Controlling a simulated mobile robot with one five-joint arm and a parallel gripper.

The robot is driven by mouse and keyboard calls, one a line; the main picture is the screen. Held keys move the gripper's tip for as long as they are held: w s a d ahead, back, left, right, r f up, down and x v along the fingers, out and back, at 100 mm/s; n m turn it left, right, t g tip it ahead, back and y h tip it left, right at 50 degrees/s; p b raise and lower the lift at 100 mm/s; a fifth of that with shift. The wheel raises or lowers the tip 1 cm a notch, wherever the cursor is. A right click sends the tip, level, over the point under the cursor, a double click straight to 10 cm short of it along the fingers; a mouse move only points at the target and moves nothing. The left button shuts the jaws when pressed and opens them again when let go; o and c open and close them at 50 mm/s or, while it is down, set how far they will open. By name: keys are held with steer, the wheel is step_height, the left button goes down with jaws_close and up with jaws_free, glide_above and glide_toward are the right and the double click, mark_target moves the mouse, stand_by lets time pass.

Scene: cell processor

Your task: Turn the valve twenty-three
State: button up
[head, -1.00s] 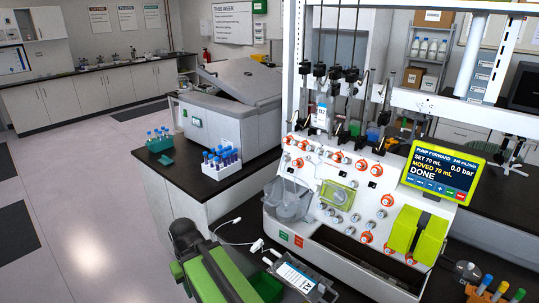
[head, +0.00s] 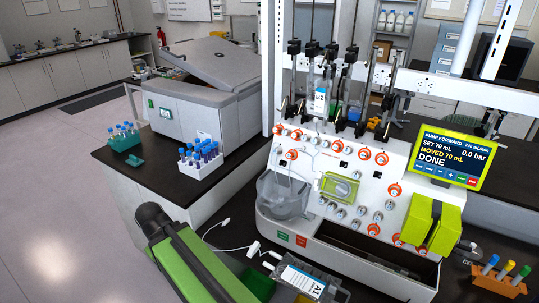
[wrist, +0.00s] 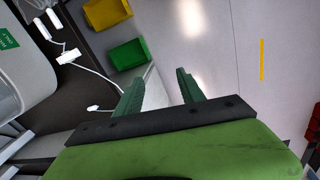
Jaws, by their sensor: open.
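The white cell processor (head: 330,160) stands on the black bench in the head view. Its sloped front carries several orange-ringed valves, one of them a valve (head: 365,153) near the upper middle, and several grey knobs. I cannot read any valve numbers, so I cannot tell which is twenty-three. My green arm reaches in from the lower left of the head view, below and left of the processor. My gripper (wrist: 156,98) is open and empty in the wrist view, its two dark green fingers apart, over the bench edge and pale floor. It touches no valve.
A screen (head: 448,158) reads "PUMP FORWARD" and "DONE". A labelled bag (head: 302,280) lies in front of the processor. Tube racks (head: 201,160) stand on the left bench. An orange rack (head: 497,284) is at the lower right. Yellow (wrist: 106,13) and green (wrist: 130,53) bins show below the gripper.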

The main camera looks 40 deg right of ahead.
steer(key=w+d+n+h+b, duration=0.25)
steer(key=d+n+h, duration=0.3)
steer(key=d, duration=1.05)
steer(key=n+t+h+b, duration=0.3)
steer(key=n+h+b, duration=0.2)
steer(key=n+h, duration=0.65)
glide_toward(274, 152)
steer(key=shift+y, duration=0.3)
steer(key=d, duration=0.2)
steer(key=w+d, duration=0.1)
steer(key=d, duration=0.5)
steer(key=shift+w+d+r, duration=0.2)
steer(key=shift+d+r, duration=0.05)
steer(key=shift+r, duration=0.05)
jaws_close()
